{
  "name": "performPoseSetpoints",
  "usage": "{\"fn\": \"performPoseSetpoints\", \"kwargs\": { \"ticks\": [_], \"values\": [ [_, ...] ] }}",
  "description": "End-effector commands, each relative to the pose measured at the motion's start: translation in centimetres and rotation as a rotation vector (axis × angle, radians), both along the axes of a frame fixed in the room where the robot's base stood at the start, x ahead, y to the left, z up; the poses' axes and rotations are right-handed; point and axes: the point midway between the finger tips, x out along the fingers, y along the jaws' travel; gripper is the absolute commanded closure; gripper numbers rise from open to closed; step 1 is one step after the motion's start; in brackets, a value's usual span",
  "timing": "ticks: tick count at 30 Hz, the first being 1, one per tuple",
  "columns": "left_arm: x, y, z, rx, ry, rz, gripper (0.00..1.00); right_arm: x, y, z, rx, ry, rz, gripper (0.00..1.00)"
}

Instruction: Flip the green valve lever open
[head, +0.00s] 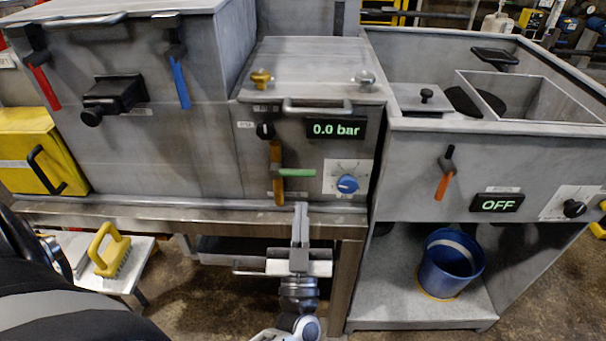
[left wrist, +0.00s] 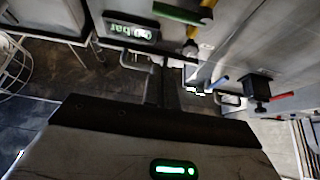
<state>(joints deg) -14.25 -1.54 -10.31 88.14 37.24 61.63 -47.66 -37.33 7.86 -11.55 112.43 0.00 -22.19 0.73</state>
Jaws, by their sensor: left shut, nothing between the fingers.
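The green valve lever (head: 297,173) lies horizontal, pointing right from an upright brass-coloured pipe (head: 278,190) on the front of the middle steel unit. It also shows at the top of the left wrist view (left wrist: 178,13). My left gripper (head: 300,208) is shut and empty, its fingers pointing up just below the lever. A small gap shows between fingertips and lever in the head view; the depth between them is hard to judge. My right gripper is not in view.
A display reading 0.0 bar (head: 336,129) and a blue knob (head: 347,184) sit right of the lever. A steel ledge (head: 220,217) runs below the unit. Red (head: 46,88) and blue (head: 180,82) levers are at left, an orange lever (head: 442,187) at right.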

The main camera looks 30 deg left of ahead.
Motion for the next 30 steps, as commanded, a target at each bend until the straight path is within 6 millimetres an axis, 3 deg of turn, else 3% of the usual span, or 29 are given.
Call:
{"fn": "performPoseSetpoints", "kwargs": {
  "ticks": [8,21,24,30],
  "values": [
    [1.0,0.6,0.8,0.002,-0.002,-0.002,1.0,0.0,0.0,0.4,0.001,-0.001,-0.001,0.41],
    [7.6,4.6,5.5,0.002,-0.004,-0.004,1.0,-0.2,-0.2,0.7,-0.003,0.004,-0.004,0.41],
    [7.8,4.7,2.6,0.002,0.004,-0.005,1.0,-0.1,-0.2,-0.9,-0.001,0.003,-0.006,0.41],
    [8.0,4.8,1.2,0.001,-0.001,-0.004,1.0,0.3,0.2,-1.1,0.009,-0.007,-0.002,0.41]
  ]
}}
